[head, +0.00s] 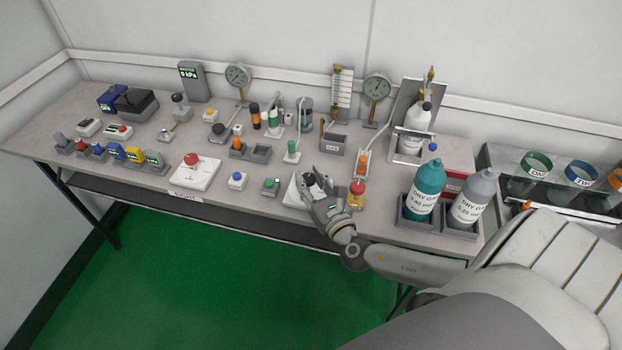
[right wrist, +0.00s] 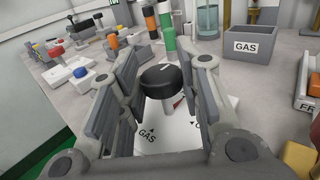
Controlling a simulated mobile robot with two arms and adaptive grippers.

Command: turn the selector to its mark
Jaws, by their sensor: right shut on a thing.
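The selector (right wrist: 166,80) is a black round knob with a short white line on top. It stands on a white plate (right wrist: 160,134) with a "GAS" label and small black triangles; a second label is mostly hidden by a finger. My right gripper (right wrist: 158,70) is shut on the selector, with one finger on each side of it. In the head view my right gripper (head: 314,184) covers much of the knob, and the plate (head: 292,191) shows at its left. My left gripper is not in view.
A green-button box (head: 270,186) is to the left. Teal (head: 426,189) and grey (head: 472,198) bottles stand in holders at the right. A grey "GAS" bin (right wrist: 264,55) is behind the selector.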

